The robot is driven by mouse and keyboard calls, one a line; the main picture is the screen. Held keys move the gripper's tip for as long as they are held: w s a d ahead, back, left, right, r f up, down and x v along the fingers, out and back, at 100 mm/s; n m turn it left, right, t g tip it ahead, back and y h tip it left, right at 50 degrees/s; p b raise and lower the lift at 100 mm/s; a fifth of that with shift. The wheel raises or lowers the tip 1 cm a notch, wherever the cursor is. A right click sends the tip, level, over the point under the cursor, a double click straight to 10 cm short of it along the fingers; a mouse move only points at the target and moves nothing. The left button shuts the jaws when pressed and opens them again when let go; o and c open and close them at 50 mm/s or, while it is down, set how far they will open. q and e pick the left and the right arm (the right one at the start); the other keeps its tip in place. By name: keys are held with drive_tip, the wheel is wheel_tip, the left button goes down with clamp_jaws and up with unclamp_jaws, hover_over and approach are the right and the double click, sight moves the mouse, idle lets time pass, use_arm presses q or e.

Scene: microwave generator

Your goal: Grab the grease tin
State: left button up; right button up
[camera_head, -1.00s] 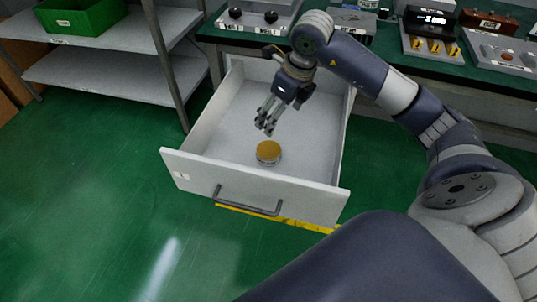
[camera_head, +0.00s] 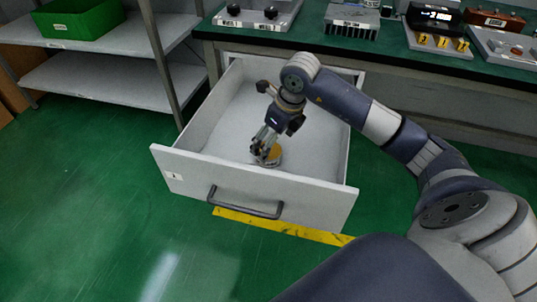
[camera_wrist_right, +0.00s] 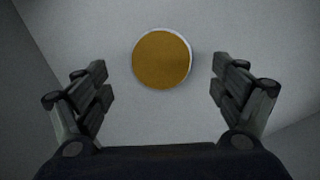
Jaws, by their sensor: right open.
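The grease tin (camera_head: 272,157) is a small round tin with a gold-brown lid. It stands on the floor of the open white drawer (camera_head: 255,188), near the drawer's front wall. My right gripper (camera_head: 262,155) is low in the drawer at the tin and hides part of it in the head view. In the right wrist view the tin's lid (camera_wrist_right: 161,57) shows whole, in the gap between the two open fingers (camera_wrist_right: 162,90) and a little beyond them. Neither finger touches it there. My left gripper is not in view.
The drawer's side walls and front wall stand around the gripper. A workbench (camera_head: 300,42) with several devices is behind the drawer. A grey shelf (camera_head: 105,80) with a green bin (camera_head: 78,18) stands at the left. The rest of the drawer floor looks empty.

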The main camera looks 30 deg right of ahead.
drive_tip(key=x, duration=0.4)
drive_tip(key=shift+w+f+b, duration=0.15)
drive_tip(key=shift+f+b, duration=0.2)
drive_tip(key=shift+b, duration=0.05)
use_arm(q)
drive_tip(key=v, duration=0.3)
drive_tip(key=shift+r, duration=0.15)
use_arm(e)
drive_tip(key=shift+r, duration=0.1)
drive_tip(key=c, duration=1.4)
